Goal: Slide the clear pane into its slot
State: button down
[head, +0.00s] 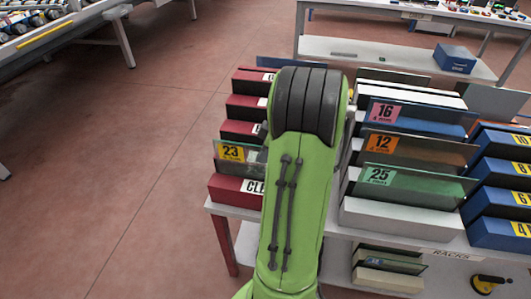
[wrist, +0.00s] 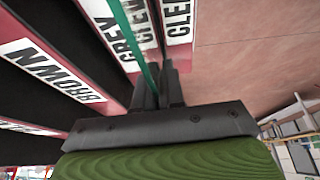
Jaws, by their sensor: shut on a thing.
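The clear pane (head: 231,153), faintly green with a yellow tag 23, stands roughly upright at the red rack (head: 226,188), just behind the front block labelled "CLE...". Its right part is hidden behind my arm. In the wrist view the pane (wrist: 133,38) shows as a thin green edge running up from between the fingers, over the red blocks near the "GREY" label. My gripper (wrist: 160,75) is shut on it. The gripper is hidden behind my arm in the head view. I cannot tell how deep the pane's lower edge sits in the slot.
To the right, a white rack (head: 400,218) holds panes tagged 16, 12 and 25 (head: 415,182). Blue racks (head: 500,205) stand at far right. A table (head: 400,55) with a blue box (head: 454,58) is behind. The floor (head: 130,150) on the left is clear.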

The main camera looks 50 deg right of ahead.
jog(key=shift+f, duration=0.2)
jog(key=c, duration=1.1)
grip_release()
jog(key=shift+c, duration=0.2)
jog(key=p+v, duration=0.6)
jog(key=v, duration=0.9)
jog(key=shift+r+p, duration=0.4)
